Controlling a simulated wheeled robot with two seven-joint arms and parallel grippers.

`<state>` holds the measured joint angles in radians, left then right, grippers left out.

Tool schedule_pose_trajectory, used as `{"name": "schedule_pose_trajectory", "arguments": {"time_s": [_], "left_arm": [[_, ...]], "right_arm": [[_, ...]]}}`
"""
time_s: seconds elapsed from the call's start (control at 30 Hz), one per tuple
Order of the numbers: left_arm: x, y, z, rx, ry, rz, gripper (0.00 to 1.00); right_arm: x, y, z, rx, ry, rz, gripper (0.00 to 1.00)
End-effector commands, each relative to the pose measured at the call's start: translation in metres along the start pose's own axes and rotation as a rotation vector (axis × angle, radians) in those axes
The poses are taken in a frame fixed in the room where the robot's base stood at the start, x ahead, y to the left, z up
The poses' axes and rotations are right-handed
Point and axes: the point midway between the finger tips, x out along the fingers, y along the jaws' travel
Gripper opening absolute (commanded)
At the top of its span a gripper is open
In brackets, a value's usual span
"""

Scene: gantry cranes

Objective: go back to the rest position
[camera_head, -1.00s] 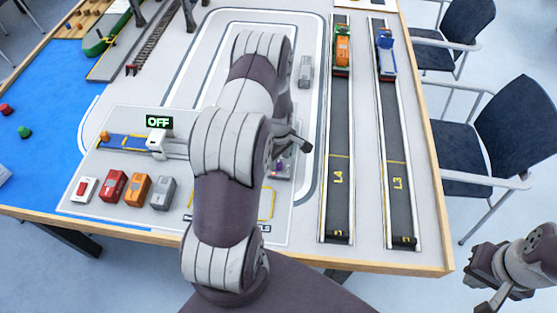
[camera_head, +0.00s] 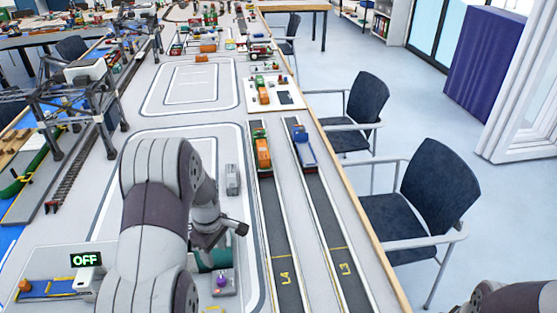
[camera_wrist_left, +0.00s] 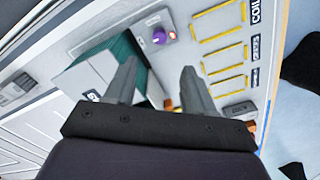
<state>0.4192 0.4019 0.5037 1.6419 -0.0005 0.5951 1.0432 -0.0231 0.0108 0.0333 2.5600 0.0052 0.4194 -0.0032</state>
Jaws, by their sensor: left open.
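My left gripper (camera_head: 228,232) is partly hidden behind my left arm in the head view, above the front of the table. In the left wrist view its two fingers (camera_wrist_left: 158,75) are apart with nothing between them. Below them lie a green and white block (camera_wrist_left: 95,72), a small panel with a purple knob (camera_wrist_left: 159,37) and a mat with yellow-marked slots (camera_wrist_left: 222,55). Part of my right arm (camera_head: 515,296) shows at the bottom right corner of the head view; its gripper is out of frame.
Two dark lanes, L4 (camera_head: 281,250) and L3 (camera_head: 338,245), run along the table's right side, with an orange-green truck (camera_head: 262,150) and a blue truck (camera_head: 303,148). A gantry crane (camera_head: 95,90) stands left. Chairs (camera_head: 425,210) stand along the right edge.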

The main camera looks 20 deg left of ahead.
Motion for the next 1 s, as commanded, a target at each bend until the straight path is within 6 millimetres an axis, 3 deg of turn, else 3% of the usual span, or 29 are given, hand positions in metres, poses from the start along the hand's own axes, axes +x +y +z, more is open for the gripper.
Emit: {"name": "schedule_pose_trajectory", "arguments": {"time_s": [0.17,0.27,0.4,0.5,0.57,0.63,0.7,1.0], "left_arm": [[0.001,0.001,0.0,0.113,0.003,0.005,0.54],[0.004,-0.025,0.017,0.389,-0.02,-0.022,0.54],[-0.033,-0.059,0.08,0.941,-0.009,-0.006,0.54],[-0.059,-0.086,0.125,1.255,0.023,0.02,0.54],[-0.072,-0.099,0.148,1.373,0.046,0.04,0.54],[-0.085,-0.106,0.167,1.446,0.077,0.071,0.54],[-0.092,-0.101,0.175,1.481,0.101,0.094,0.54],[-0.092,-0.1,0.175,1.483,0.1,0.095,0.54]], "right_arm": [[0.0,0.0,0.0,0.0,0.0,0.0,0.0],[0.0,0.0,0.0,0.0,0.0,0.0,0.0],[0.0,0.0,0.0,0.0,0.0,0.0,0.0],[0.0,0.0,0.0,0.0,0.0,0.0,0.0],[0.0,0.0,0.0,0.0,0.0,0.0,0.0],[0.0,0.0,0.0,0.0,0.0,0.0,0.0],[0.0,0.0,0.0,0.0,0.0,0.0,0.0],[0.0,0.0,0.0,0.0,0.0,0.0,0.0]]}}
